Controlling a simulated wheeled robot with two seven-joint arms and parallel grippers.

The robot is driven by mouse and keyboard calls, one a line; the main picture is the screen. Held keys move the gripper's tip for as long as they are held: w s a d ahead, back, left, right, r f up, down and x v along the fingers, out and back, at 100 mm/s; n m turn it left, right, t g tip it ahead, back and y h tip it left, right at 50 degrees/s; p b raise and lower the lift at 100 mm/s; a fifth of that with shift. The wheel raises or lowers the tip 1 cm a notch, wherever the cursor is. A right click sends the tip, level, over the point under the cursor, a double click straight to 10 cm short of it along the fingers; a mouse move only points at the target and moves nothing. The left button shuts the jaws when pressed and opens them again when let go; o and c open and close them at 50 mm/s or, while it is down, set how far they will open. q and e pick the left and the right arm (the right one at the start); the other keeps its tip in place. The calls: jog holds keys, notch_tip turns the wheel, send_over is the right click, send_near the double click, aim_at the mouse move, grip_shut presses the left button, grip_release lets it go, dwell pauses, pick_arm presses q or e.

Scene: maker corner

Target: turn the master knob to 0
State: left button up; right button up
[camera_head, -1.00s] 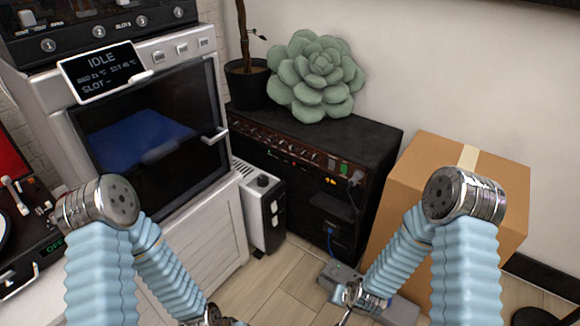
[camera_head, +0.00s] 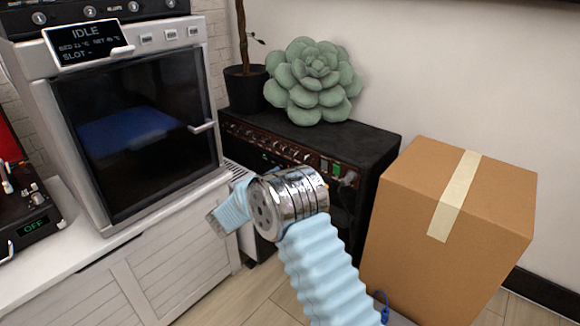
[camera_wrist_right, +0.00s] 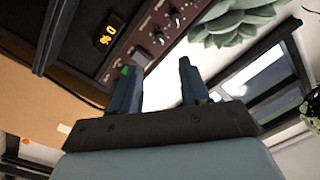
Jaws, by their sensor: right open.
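The black amplifier (camera_head: 375,150) stands against the wall, with a brown front panel (camera_head: 265,145) carrying a row of small knobs. In the right wrist view the panel (camera_wrist_right: 130,50) runs diagonally with several dark knobs, one of them here (camera_wrist_right: 157,38). I cannot read which one is the master knob. An orange lit readout (camera_wrist_right: 107,37) shows on the amplifier, turned in this view. My right gripper (camera_wrist_right: 158,75) is open, its fingers apart, with the panel and knobs beyond the fingertips and nothing between them. My right arm hides part of the amplifier front in the head view. My left gripper is out of view.
A green succulent cushion (camera_head: 312,80) and a potted plant (camera_head: 245,88) are on the amplifier. A cardboard box (camera_head: 450,220) stands to its right. A printer-like machine (camera_head: 135,130) with an IDLE screen sits on the white cabinet (camera_head: 180,260) at left.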

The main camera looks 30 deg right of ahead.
aim_at(305, 161)
jog(key=x, duration=1.2)
jog(key=shift+d, duration=0.1)
grip_shut()
